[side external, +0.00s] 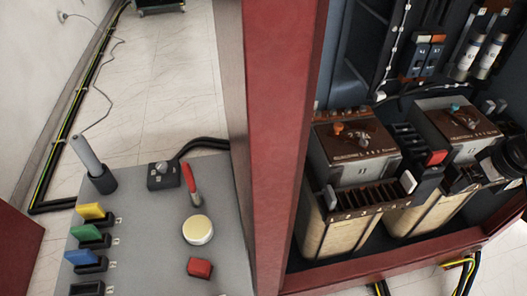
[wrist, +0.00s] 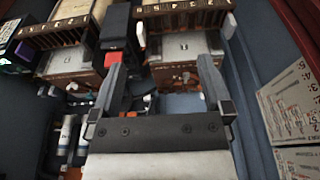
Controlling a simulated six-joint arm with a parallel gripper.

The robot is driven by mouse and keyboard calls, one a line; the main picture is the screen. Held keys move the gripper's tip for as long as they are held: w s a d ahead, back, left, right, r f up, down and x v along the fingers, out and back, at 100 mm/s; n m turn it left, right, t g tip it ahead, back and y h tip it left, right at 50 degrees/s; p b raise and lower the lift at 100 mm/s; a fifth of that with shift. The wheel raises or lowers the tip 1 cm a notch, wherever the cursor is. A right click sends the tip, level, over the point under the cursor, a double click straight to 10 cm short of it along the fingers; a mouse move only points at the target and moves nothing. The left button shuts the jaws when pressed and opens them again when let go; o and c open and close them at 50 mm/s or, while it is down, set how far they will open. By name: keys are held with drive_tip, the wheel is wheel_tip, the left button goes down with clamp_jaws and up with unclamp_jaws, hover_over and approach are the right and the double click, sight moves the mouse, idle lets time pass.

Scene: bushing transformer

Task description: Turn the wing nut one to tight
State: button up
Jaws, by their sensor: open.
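Two boxy transformers stand side by side in the cabinet, the left one (side external: 355,165) and the right one (side external: 455,125). The left brown top carries an orange knob (side external: 338,128) and small grey metal parts (side external: 361,138). The right brown top carries a teal knob (side external: 455,107) and similar grey parts (side external: 468,122). I cannot tell which of these small parts is wing nut one. In the wrist view my gripper (wrist: 161,60) is open, its two grey fingers spread wide with nothing held. Its fingers point towards a transformer top (wrist: 184,47); the distance is unclear.
A red cabinet post (side external: 285,130) stands left of the transformers. A grey panel (side external: 150,255) with coloured switches lies further left. A red block (side external: 436,157) sits between the transformers. White cylindrical fuses (side external: 468,55) hang at the back right. A label plate (wrist: 290,110) is at the right.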

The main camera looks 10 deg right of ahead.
drive_tip(key=w+a+f+n+g, duration=0.15)
drive_tip(key=w+n, duration=0.65)
drive_tip(key=w, duration=1)
drive_tip(key=n+g, duration=0.1)
drive_tip(key=n, duration=0.7)
hover_over(365, 137)
drive_tip(key=shift+f, duration=2.8)
drive_tip(key=shift+f, duration=0.1)
drive_tip(key=shift+f, duration=3.75)
drive_tip(key=c, duration=1.2)
